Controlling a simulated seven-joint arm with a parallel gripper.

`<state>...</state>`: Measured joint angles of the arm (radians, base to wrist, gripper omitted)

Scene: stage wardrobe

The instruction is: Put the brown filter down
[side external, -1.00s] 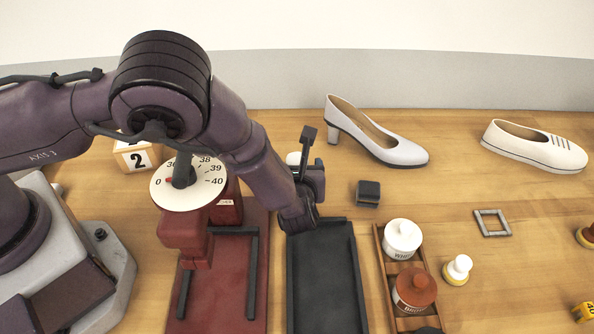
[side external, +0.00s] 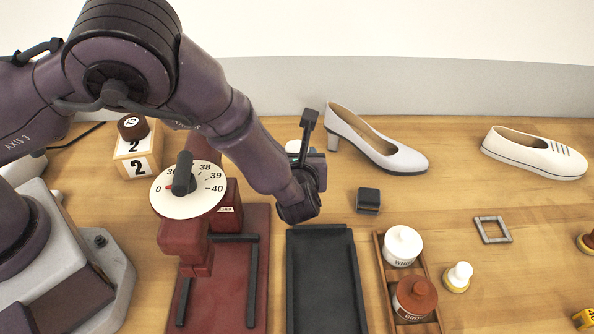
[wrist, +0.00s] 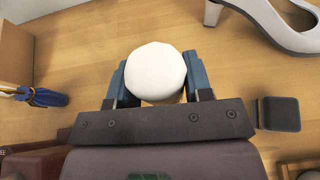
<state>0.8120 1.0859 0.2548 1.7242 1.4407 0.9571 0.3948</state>
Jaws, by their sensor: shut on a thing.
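My gripper (wrist: 158,88) has its two blue fingers closed on either side of a round white-topped thing (wrist: 156,70), with a little tan showing below the white. Its white top also shows behind my wrist in the side view (side external: 295,147), where the fingers are hidden. The held thing does not look brown, and I see nothing I can surely name as a brown filter. A brown round piece (side external: 133,126) lies on a numbered block. A brown-lidded jar (side external: 415,297) stands in the wooden tray. Whether the held thing touches the table cannot be told.
A black tray (side external: 323,231) lies in front of my gripper, left of the wooden tray (side external: 379,252). The red dial device (side external: 200,236) stands left. A white heeled shoe (side external: 375,147), dark block (side external: 368,201) and grey frame (side external: 492,230) are right. Bare table lies between them.

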